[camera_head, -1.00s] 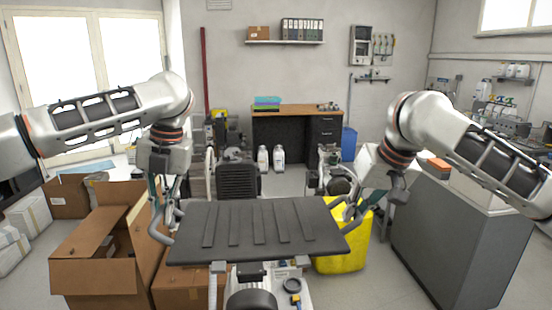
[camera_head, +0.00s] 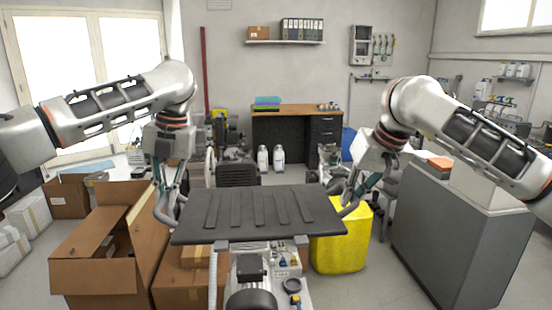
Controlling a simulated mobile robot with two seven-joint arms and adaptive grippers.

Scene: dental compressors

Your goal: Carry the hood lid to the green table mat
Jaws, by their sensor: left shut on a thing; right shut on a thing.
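The hood lid (camera_head: 258,213) is a dark grey ribbed panel with a bar handle at each side. It is held roughly level in front of me, above an opened machine (camera_head: 265,270). My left gripper (camera_head: 166,206) is shut on the lid's left handle. My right gripper (camera_head: 350,202) is shut on its right handle. The fingertips are small and partly hidden by the handles. I cannot make out a green table mat; a green and blue stack (camera_head: 267,102) lies on the far desk.
Open cardboard boxes (camera_head: 92,277) stand at the left. A yellow bin (camera_head: 341,250) is right of the machine, and a grey cabinet (camera_head: 440,240) stands further right. The desk (camera_head: 290,111) is at the back wall, with white bottles (camera_head: 278,158) on the floor before it.

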